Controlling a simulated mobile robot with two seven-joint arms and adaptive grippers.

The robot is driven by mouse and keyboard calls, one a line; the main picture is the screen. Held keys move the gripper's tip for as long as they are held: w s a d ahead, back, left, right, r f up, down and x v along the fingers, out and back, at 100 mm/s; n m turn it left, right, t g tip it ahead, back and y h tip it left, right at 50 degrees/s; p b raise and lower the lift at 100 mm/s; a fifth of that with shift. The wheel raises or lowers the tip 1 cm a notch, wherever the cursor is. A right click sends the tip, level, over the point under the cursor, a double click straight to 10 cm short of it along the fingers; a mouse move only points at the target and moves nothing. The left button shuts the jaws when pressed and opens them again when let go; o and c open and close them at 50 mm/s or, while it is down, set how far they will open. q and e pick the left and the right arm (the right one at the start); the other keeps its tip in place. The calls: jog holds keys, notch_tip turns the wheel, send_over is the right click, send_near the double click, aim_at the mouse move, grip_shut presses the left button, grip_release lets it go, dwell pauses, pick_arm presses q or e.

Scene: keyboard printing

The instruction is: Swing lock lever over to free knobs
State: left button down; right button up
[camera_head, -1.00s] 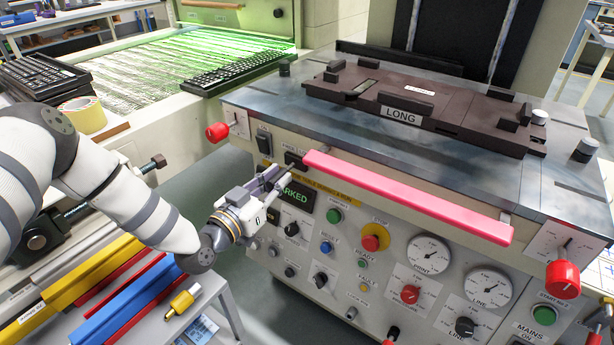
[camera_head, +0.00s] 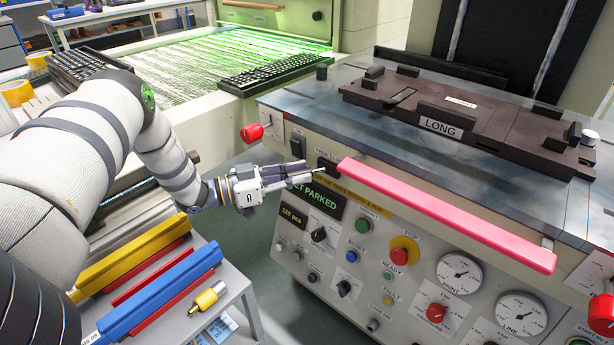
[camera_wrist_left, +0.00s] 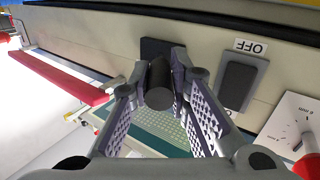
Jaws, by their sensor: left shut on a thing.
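My left gripper (camera_head: 308,174) is at the upper left of the machine's front panel. In the left wrist view its two ribbed fingers (camera_wrist_left: 164,82) are closed on a dark cylindrical grip, the lock lever (camera_wrist_left: 159,88). A dark block (camera_wrist_left: 166,47) lies behind the lever. In the head view the fingers hide most of the lever, so its swing position cannot be told. One red knob (camera_head: 252,133) stands left of the gripper; another red knob (camera_head: 602,313) is at the right edge. My right gripper is not in view.
A long pink bar (camera_head: 445,214) runs along the panel just right of the gripper. A rocker switch (camera_wrist_left: 238,82) sits beside the fingers in the wrist view. A brown block marked LONG (camera_head: 440,125) lies on the machine top. A side table with a blue bar (camera_head: 165,290) stands lower left.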

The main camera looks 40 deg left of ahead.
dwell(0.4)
pick_arm(q)
jog(key=c, duration=1.5)
grip_release()
jog(key=shift+a, duration=0.15)
jog(key=v, duration=1.2)
